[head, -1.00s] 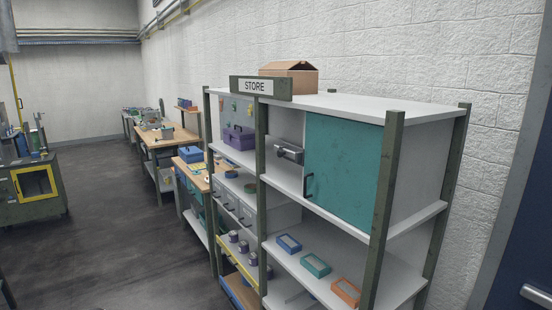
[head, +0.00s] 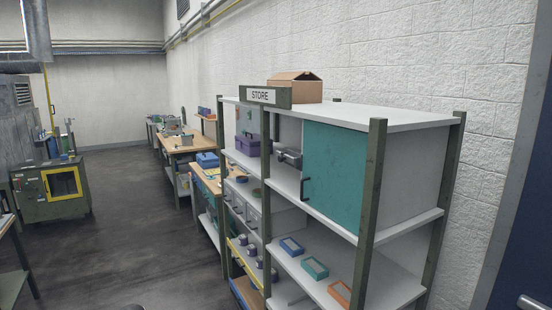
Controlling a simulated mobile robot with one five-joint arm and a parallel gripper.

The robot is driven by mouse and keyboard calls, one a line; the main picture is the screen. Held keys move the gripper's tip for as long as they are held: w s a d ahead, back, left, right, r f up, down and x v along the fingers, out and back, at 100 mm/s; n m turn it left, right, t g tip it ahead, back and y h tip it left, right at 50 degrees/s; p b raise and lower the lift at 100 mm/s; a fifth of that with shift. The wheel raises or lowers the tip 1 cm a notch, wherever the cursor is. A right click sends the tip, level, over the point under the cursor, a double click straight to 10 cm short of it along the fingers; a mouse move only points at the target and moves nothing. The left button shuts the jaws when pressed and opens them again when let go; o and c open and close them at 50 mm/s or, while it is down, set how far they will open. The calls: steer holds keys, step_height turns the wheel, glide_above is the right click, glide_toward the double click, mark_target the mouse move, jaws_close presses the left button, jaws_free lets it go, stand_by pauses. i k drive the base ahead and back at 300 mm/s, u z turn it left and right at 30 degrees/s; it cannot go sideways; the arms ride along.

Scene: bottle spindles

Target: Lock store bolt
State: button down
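The bay left of the panel is open and holds a grey metal box-like item (head: 288,158). I cannot make out a bolt on the shelf. My gripper is not in view.
A cardboard box (head: 295,87) sits on the shelf top. Blue, teal and orange trays lie on the lower shelf. A dark blue door with a lever handle (head: 535,303) is at far right. Workbenches (head: 190,142) line the wall. The floor (head: 125,215) at left is mostly clear.

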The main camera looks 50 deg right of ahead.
mark_target(289, 159)
steer(key=z, duration=0.05)
steer(key=i, duration=0.9)
steer(key=u, duration=0.1)
